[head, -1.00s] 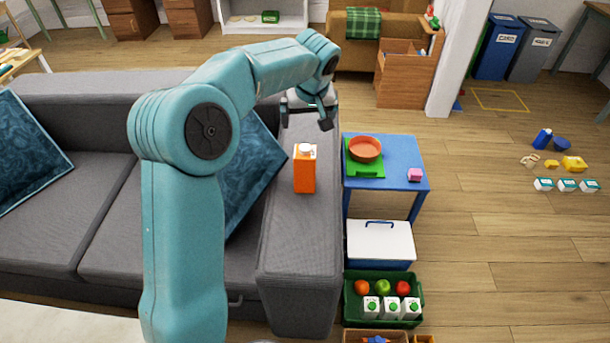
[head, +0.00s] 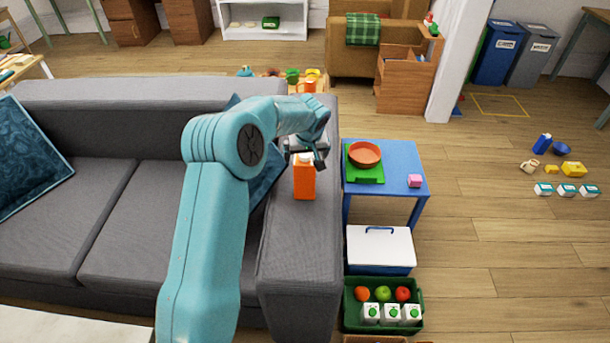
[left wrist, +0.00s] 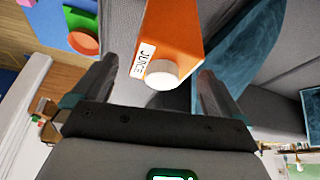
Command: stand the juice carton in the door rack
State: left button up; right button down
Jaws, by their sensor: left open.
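The orange juice carton (head: 304,183) stands upright on the right armrest of the grey sofa. Its white cap and JUICE label show in the left wrist view (left wrist: 178,35). My left gripper (head: 306,157) is open and empty at the carton's top, slightly behind it in the head view. In the left wrist view its two fingers (left wrist: 158,72) are spread to either side of the capped end. I cannot tell whether they touch the carton. My right gripper is not in view. I see no door rack in these frames.
A white-lidded cooler (head: 381,246) and a green crate (head: 350,318) of fruit and small cartons stand in front.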

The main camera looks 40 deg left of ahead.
pick_arm(q)
jog(key=shift+f, duration=0.25)
grip_shut()
jog(key=shift+r, duration=0.1)
